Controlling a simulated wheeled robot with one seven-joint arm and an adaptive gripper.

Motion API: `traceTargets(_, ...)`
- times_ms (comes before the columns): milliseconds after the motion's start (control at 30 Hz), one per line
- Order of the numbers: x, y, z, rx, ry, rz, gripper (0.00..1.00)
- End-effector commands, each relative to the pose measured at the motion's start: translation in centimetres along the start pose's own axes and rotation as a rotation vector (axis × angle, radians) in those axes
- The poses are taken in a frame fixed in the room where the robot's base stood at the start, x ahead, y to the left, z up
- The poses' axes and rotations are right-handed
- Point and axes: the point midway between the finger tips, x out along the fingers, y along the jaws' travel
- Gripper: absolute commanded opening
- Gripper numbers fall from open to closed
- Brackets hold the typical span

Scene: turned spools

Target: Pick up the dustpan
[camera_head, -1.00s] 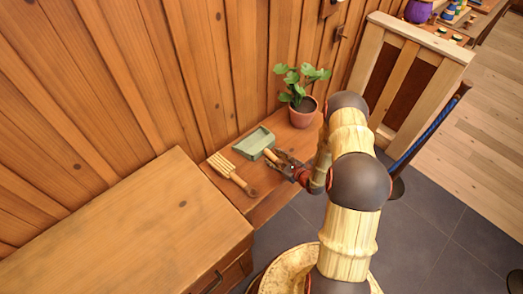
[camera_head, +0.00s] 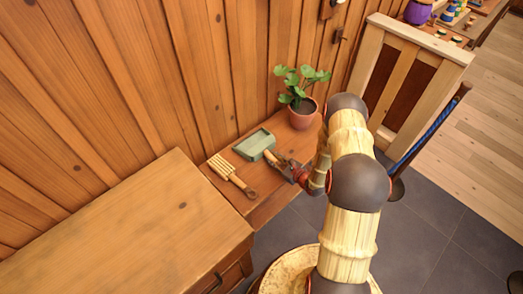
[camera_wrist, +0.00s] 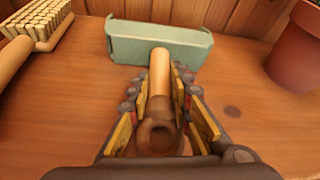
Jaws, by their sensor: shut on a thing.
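The dustpan has a grey-green pan (camera_head: 254,144) and a wooden handle. It sits on the narrow wooden shelf (camera_head: 272,199) against the plank wall. In the wrist view the pan (camera_wrist: 160,42) is straight ahead and its handle (camera_wrist: 159,75) runs back between my fingers. My gripper (camera_head: 282,165) is shut on the handle, and it also shows in the wrist view (camera_wrist: 160,105) with a finger on each side. I cannot tell whether the pan is clear of the shelf. Part of the handle is hidden by my gripper in the head view.
A wooden brush (camera_head: 230,174) lies just left of the dustpan. A potted plant (camera_head: 302,116) stands to the right near the wall. A larger wooden cabinet (camera_head: 140,225) fills the lower left. A wooden slatted panel (camera_head: 412,80) stands at the right.

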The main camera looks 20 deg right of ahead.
Motion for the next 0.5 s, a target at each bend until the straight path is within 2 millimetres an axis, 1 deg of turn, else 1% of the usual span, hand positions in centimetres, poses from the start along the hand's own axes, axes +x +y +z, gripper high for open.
traceTargets(500,-0.07,-0.13,0.32,-0.001,-0.002,-0.001,0.0)
